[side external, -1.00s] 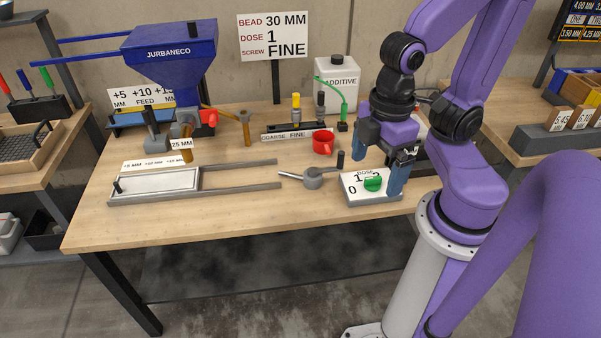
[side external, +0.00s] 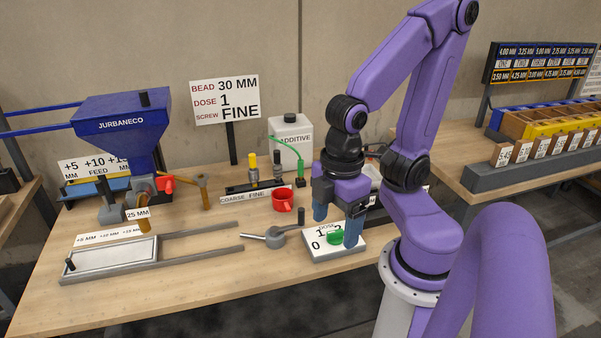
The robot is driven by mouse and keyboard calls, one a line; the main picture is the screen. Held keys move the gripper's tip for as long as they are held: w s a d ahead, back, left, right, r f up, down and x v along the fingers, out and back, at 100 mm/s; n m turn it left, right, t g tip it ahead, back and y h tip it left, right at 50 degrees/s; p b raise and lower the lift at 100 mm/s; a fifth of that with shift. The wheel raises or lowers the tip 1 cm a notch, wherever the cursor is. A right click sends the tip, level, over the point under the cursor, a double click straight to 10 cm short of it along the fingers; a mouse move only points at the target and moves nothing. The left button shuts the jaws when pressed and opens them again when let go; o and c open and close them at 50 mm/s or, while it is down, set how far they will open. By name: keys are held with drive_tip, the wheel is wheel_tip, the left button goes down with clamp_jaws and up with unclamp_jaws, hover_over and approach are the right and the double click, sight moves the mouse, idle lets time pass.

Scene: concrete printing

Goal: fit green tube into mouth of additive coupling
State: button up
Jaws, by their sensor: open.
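The green tube (side external: 289,145) runs from the white ADDITIVE canister (side external: 291,130) at the back and bends down to a small dark block (side external: 301,182) on the table. I cannot tell for certain which part is the additive coupling. A grey round fitting (side external: 277,236) with a side spout and a black-handled lever lies mid-table. My gripper (side external: 336,231) is open and points down at the DOSE panel (side external: 327,255), with its blue fingers on either side of the green knob (side external: 336,238). Contact with the knob cannot be told. The gripper is well in front of the tube.
A red cup (side external: 282,201) stands between the fitting and the tube's block. The COARSE/FINE selector (side external: 251,190) is behind it. The blue hopper (side external: 122,125) and a grey rail frame (side external: 120,254) are to the left.

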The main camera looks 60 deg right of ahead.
drive_tip(key=c, duration=0.3)
